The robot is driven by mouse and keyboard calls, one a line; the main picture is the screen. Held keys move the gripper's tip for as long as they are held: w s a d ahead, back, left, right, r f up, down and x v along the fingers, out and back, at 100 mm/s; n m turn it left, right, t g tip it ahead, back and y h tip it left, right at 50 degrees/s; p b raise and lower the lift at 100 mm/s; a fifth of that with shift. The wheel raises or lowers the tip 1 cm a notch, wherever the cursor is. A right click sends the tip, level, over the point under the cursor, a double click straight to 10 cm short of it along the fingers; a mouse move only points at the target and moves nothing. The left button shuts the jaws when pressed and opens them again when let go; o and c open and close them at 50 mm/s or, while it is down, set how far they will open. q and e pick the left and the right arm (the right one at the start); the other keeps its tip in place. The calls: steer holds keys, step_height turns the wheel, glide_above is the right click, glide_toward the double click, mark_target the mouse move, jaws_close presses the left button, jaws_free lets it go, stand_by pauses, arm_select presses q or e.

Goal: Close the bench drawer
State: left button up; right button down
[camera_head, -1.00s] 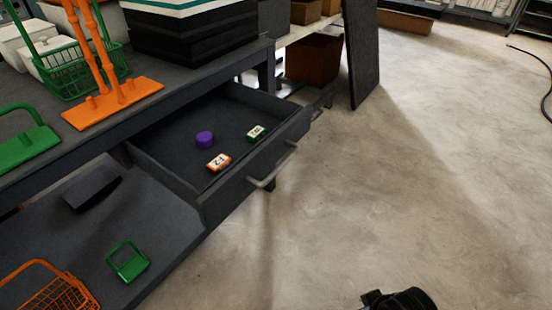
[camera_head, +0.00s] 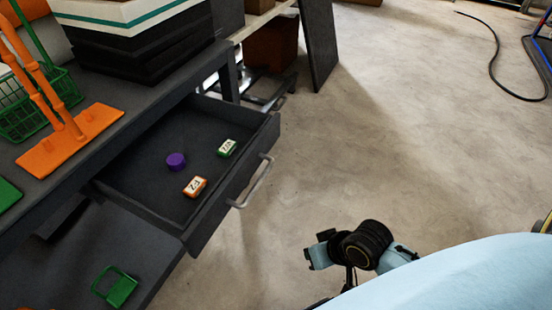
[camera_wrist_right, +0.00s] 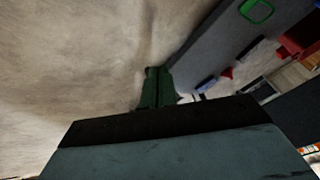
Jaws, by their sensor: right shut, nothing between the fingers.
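The bench drawer (camera_head: 240,195) is pulled open from the dark bench, with a pale bar handle (camera_head: 252,183) on its front. Inside lie a purple round piece (camera_head: 176,161), an orange-and-white tag (camera_head: 194,187) and a green-and-white tag (camera_head: 227,148). My right arm (camera_head: 365,245) is over the floor to the right of the drawer front, apart from the handle. In the right wrist view my right gripper (camera_wrist_right: 157,88) has its green fingers together, with nothing held. My left gripper is not in view.
The bench top carries an orange stand (camera_head: 68,140), a green basket (camera_head: 35,105) and stacked dark boxes (camera_head: 135,50). A green frame (camera_head: 116,287) lies on the lower shelf (camera_head: 95,240). A dark panel (camera_head: 318,45) stands behind.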

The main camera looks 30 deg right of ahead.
steer(key=w+d+r+m+t+y+p, duration=0.1)
steer(key=w+d+r+m+p, duration=0.1)
steer(key=w+r+m+p, duration=0.3)
steer(key=d+r+m+t+y+p, duration=0.15)
steer(key=r+p, duration=0.25)
steer(key=r, duration=0.4)
steer(key=w+d+r+m+t+y+p, duration=0.1)
steer(key=w+d+r+m+p, duration=0.1)
steer(key=w+r+m+p, duration=0.3)
arm_select(q)
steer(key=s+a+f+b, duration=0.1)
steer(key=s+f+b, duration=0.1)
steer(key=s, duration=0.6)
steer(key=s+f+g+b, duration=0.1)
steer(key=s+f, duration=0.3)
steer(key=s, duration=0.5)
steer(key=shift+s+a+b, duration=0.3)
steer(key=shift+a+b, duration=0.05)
steer(key=shift+b, duration=0.05)
arm_select(e)
steer(key=w+a+f+n, duration=0.1)
steer(key=w+a+f, duration=0.5)
steer(key=w+a, duration=0.1)
steer(key=shift+n, duration=0.35)
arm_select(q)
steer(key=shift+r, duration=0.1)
arm_select(e)
steer(key=shift+a+f, duration=0.1)
